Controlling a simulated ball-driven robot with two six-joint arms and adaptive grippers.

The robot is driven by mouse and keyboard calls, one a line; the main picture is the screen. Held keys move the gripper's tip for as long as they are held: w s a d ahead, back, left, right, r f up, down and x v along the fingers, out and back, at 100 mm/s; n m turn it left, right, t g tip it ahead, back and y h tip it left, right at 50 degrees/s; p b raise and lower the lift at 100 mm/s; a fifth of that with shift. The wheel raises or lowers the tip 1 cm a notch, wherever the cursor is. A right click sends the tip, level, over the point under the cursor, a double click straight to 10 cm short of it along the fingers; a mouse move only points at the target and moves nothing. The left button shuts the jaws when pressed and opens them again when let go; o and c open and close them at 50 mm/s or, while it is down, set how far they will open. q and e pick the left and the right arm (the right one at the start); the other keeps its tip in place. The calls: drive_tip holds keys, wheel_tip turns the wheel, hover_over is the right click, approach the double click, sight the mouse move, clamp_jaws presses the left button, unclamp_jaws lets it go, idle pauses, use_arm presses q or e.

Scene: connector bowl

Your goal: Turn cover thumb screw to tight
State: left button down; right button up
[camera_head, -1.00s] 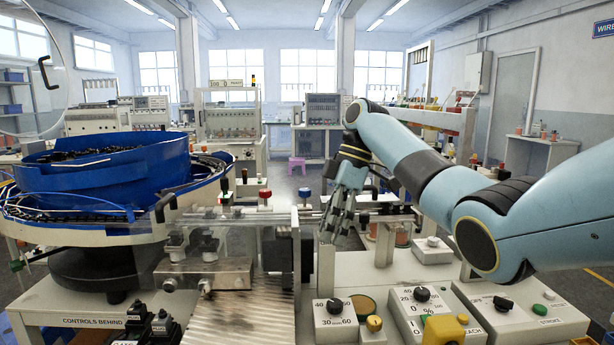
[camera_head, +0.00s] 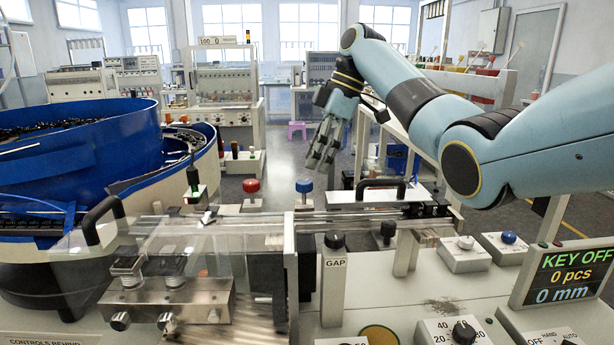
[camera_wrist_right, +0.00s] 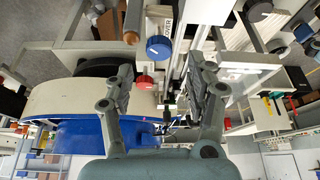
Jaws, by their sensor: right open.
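A blue round knob (camera_head: 304,187) stands on a post behind the clear-covered track; it also shows in the right wrist view (camera_wrist_right: 159,47), beside a partly hidden label ending in "ER". It looks like the cover thumb screw, but I cannot read the full label or tell how tight it is. The clear cover (camera_head: 190,240) lies along the track. My right gripper (camera_head: 321,160) is open and empty, pointing down, and appears just above and right of the blue knob in the head view. In the wrist view its spread fingers (camera_wrist_right: 162,66) frame the area below the blue knob. My left gripper is out of view.
A red knob (camera_head: 251,187) stands left of the blue one and also shows in the wrist view (camera_wrist_right: 144,82). A black GAP knob (camera_head: 334,240) is in front. A blue bowl feeder (camera_head: 80,150) fills the left.

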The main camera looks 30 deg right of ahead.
sight(305, 182)
drive_tip(key=shift+x, duration=2.75)
drive_tip(key=shift+d, duration=0.1)
drive_tip(key=shift+r, duration=0.1)
clamp_jaws()
